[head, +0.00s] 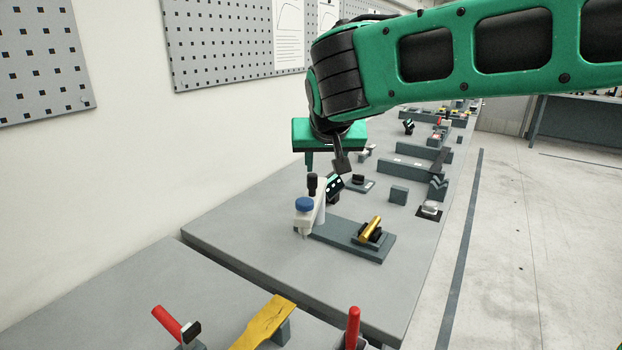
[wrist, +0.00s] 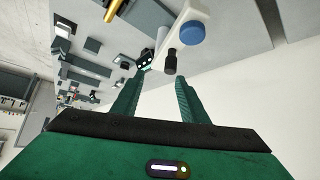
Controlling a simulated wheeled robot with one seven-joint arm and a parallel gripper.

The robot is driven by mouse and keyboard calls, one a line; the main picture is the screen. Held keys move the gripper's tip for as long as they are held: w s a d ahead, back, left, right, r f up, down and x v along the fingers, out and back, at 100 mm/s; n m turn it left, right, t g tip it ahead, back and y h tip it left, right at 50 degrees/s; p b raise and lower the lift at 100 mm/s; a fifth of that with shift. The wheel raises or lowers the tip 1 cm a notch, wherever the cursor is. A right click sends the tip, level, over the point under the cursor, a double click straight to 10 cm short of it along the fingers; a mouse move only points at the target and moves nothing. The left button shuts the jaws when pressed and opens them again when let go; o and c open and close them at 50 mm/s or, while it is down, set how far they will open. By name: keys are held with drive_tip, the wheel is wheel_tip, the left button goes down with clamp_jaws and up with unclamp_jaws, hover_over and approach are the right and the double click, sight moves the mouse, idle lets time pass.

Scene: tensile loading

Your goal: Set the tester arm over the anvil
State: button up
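The tester stands on a grey base plate (head: 335,237). Its white arm (head: 318,210) carries a blue cap (head: 304,204) and an upright black knob (head: 312,184). The arm points toward the front left, off to the side of the anvil (head: 371,238), which holds a gold cylinder (head: 370,228). In the wrist view the knob (wrist: 170,62), blue cap (wrist: 193,33) and white arm (wrist: 178,15) lie beyond my fingertips. My gripper (head: 323,165) is open and empty, above and apart from the knob. In the wrist view its two fingers (wrist: 157,90) are spread.
A small black display unit (head: 334,186) stands close behind the tester arm. Grey blocks (head: 398,195) and other fixtures line the bench behind. Red-handled clamps (head: 353,325) and a yellow strip (head: 262,322) are on the nearer bench. Bench surface left of the tester is clear.

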sight(312, 175)
drive_tip(key=w+f, duration=0.2)
drive_tip(key=w+a+f, duration=0.1)
drive_tip(key=w+f, duration=0.1)
drive_tip(key=w, duration=0.1)
drive_tip(key=w+a+f, duration=0.1)
drive_tip(key=w+f, duration=0.1)
drive_tip(key=f, duration=0.1)
drive_tip(key=shift+w, duration=0.4)
clamp_jaws()
